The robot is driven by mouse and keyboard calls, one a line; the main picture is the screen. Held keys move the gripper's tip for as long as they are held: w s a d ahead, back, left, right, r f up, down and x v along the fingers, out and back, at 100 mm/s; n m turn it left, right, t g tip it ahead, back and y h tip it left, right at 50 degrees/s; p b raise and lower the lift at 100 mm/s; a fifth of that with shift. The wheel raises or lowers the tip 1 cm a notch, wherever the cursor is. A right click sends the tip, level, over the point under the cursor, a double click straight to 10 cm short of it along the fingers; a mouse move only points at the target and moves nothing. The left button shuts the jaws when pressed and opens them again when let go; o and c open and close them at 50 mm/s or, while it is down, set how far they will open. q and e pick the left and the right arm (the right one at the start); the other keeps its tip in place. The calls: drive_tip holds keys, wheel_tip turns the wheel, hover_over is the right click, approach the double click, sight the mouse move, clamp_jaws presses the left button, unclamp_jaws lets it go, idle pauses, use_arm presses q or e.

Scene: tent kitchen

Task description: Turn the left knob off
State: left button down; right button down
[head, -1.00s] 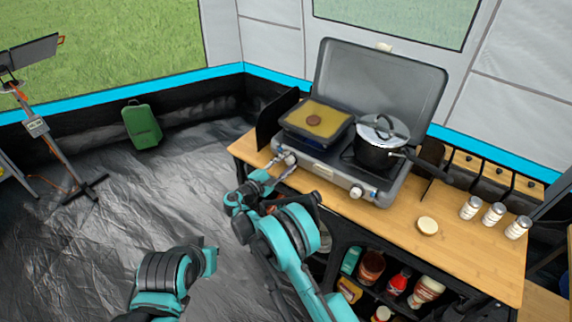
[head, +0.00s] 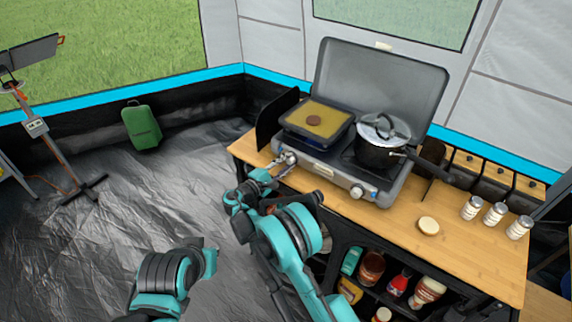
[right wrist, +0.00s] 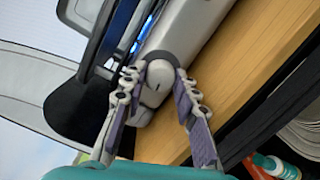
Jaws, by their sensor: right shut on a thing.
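The camp stove (head: 323,172) stands on the wooden counter with its lid raised. Its left knob (right wrist: 160,78) is a grey round knob on the front face, seen in the right wrist view between my right gripper's fingertips. My right gripper (head: 284,163) reaches the stove's front left and is shut on that knob; it also shows in the right wrist view (right wrist: 157,90). A blue flame glows near the left burner in the wrist view. The right knob (head: 364,191) is free. My left arm is at the bottom left; its fingers do not show.
A griddle pan (head: 298,134) with yellow food and a brown patty sits on the left burner. A lidded pot (head: 375,155) sits on the right one. A bun (head: 428,225) and shakers (head: 495,213) stand on the counter's right. Bottles fill the shelf below.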

drive_tip(key=m+b, duration=0.1)
drive_tip(key=m, duration=0.3)
drive_tip(key=m+y+b, duration=0.1)
drive_tip(key=m, duration=0.4)
drive_tip(key=m+b, duration=0.1)
drive_tip(key=m, duration=0.3)
drive_tip(key=shift+s+d+m+y, duration=0.1)
drive_tip(key=shift+m+y, duration=0.2)
drive_tip(key=shift+y, duration=0.1)
drive_tip(key=m+b, duration=0.1)
drive_tip(key=m, duration=0.3)
drive_tip(key=shift+t, duration=0.3)
drive_tip(key=shift+m, duration=0.4)
drive_tip(key=c, duration=1.4)
unclamp_jaws()
drive_tip(key=shift+c, duration=0.2)
drive_tip(key=v, duration=0.7)
drive_tip(key=shift+s, duration=0.3)
